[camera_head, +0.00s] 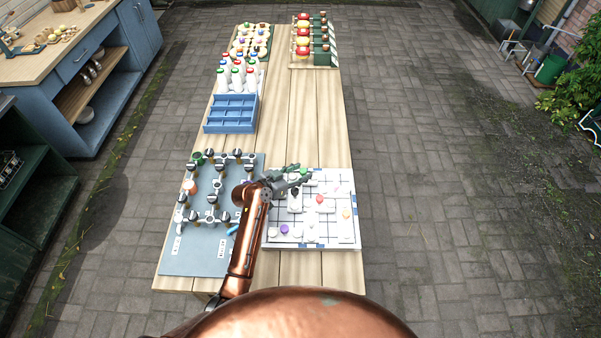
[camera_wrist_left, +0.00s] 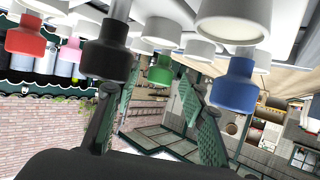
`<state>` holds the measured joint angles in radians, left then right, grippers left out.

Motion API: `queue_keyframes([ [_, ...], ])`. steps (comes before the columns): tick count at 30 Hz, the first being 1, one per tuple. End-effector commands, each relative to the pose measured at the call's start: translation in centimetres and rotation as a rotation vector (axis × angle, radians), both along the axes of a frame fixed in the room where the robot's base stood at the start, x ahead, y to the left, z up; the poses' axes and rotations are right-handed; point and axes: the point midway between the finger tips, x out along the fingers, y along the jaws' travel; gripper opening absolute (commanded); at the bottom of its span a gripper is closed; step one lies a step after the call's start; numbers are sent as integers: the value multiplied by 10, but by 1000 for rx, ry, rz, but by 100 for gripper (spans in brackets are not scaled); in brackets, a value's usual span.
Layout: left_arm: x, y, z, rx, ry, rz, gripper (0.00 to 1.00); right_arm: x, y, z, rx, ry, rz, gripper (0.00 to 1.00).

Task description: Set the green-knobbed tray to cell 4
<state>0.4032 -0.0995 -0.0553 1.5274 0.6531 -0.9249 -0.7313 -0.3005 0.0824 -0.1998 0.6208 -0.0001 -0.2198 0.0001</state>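The white grid board (camera_head: 355,240) lies on the right of the table's near end, with several white trays with coloured knobs. The green knob (camera_head: 304,171) of the green-knobbed tray shows near the board's far edge, at the tip of my left gripper (camera_head: 298,177). In the left wrist view, which is upside down, the green knob (camera_wrist_left: 160,72) sits between the spread dark green fingers of the left gripper (camera_wrist_left: 160,112). I see no clear contact. The arm hides part of the board, and I cannot read the cell numbers. My right gripper is out of view.
Black (camera_wrist_left: 108,50) and blue (camera_wrist_left: 235,90) knobs flank the green one closely. A red knob (camera_head: 319,198) and a purple knob (camera_head: 284,229) stand on the board. The grey board (camera_head: 200,255) with pipe fittings lies left. A blue crate (camera_head: 228,127) stands farther back.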

Motion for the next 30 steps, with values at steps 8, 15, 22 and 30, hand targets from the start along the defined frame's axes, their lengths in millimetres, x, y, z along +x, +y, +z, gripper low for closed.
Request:
queue_keyframes([
  [8, 0, -1, 0, 0, 0, -1, 36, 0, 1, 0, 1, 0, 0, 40],
  [15, 0, -1, 0, 0, 0, -1, 20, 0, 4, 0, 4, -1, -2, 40],
  [22, 0, -1, 0, 0, 0, -1, 4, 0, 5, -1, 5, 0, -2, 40],
  [30, 0, -1, 0, 0, 0, -1, 0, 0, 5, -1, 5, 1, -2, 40],
])
